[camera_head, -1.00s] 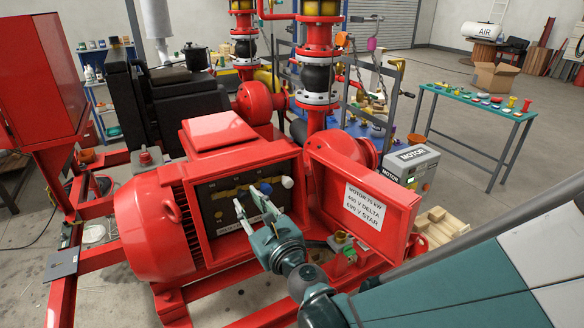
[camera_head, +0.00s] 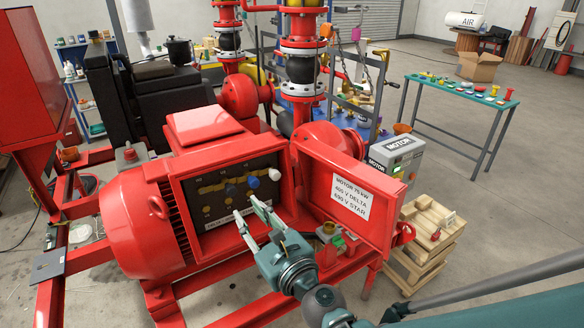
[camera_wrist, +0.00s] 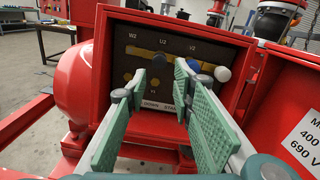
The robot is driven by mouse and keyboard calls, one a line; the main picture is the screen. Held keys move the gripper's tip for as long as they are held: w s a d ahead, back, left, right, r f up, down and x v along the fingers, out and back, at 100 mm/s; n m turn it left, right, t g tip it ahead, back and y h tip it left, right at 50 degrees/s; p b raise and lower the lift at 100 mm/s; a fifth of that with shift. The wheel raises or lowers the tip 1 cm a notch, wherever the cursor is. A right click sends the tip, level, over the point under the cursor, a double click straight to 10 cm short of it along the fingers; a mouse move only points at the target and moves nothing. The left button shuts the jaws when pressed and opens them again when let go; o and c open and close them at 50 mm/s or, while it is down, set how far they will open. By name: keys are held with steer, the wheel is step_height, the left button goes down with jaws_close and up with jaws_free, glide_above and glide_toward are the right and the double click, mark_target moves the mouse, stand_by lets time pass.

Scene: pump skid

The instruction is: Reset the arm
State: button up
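My gripper (camera_head: 247,216) is in front of the open terminal box (camera_head: 176,212) of the red motor (camera_head: 133,232). Its two green-padded fingers stand apart with nothing between them, as the wrist view also shows (camera_wrist: 155,92). Inside the box is a dark terminal board (camera_wrist: 138,48) with yellow link bars (camera_wrist: 150,54) and blue and white knob-like caps. A white cap (camera_wrist: 222,74) and a blue cap (camera_wrist: 192,66) show at its right side. The fingers hide part of the lower board. My arm comes in from the lower right.
The box's red door (camera_head: 345,195) stands open to the right with a white label. A grey MOTOR control box (camera_head: 398,160) is behind it. Wooden pallets (camera_head: 425,240) lie at right. A green-topped table (camera_head: 460,92) holds small parts.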

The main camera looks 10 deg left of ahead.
steer(key=w+d+n+g+h, duration=0.15)
steer(key=d+n+h, duration=0.35)
steer(key=d+n, duration=1.25)
steer(key=s+d+f+n+g+h, duration=0.1)
steer(key=s+d+n+h, duration=0.1)
steer(key=d, duration=0.7)
steer(key=s+d+f+n+g+h, duration=0.1)
steer(key=s+d, duration=0.4)
steer(key=d, duration=0.5)
steer(key=s+d+f+n+g+h, duration=0.1)
steer(key=s+d+n+h, duration=0.3)
steer(key=d, duration=0.5)
steer(key=shift+d+f+g+h, duration=0.3)
steer(key=shift+f+g+h, duration=0.05)
steer(key=shift+h, duration=0.25)
